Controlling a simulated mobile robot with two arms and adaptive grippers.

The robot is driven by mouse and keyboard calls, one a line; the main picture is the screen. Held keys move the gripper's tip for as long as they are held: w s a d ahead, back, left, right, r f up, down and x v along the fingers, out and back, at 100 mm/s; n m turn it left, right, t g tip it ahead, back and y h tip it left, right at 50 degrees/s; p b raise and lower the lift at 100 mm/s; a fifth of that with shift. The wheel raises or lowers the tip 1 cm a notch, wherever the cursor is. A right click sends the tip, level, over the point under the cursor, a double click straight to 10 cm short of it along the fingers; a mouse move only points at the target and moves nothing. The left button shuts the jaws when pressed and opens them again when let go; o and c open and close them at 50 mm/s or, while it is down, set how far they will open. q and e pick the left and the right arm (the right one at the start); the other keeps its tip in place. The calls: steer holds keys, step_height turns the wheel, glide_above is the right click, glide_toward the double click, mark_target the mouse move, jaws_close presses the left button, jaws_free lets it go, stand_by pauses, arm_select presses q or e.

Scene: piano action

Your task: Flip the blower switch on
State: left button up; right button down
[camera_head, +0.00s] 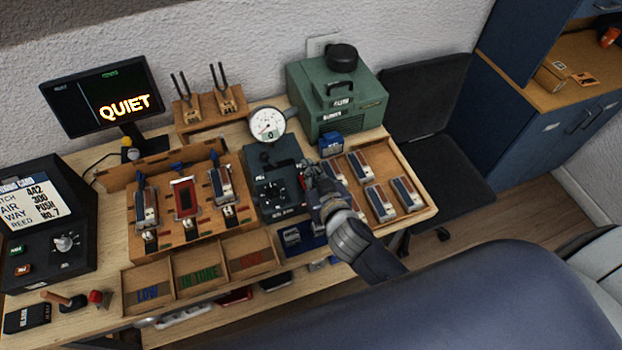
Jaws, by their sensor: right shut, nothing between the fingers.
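The green blower box (338,95), with labels on its front and a black round cap on top, stands at the back right of the bench. A dark green unit (272,183) with a round dial gauge (267,124) and small black controls stands in front and to the left of the blower. My right gripper (312,176) is shut and empty, at the right edge of this unit and in front of the blower. I cannot tell if it touches the unit. My left gripper is out of view.
A small blue box (331,145) stands by the blower's front. A wooden tray (415,178) of reed blocks lies right of my gripper. A wooden rack (160,232) with several blocks and three labelled bins are left. A monitor (103,100) reads QUIET. A black chair (430,115) stands right.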

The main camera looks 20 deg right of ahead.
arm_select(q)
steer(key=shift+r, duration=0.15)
arm_select(e)
steer(key=shift+s+f, duration=0.2)
steer(key=shift+f, duration=0.75)
steer(key=shift+s+f, duration=0.2)
steer(key=shift+f, duration=0.75)
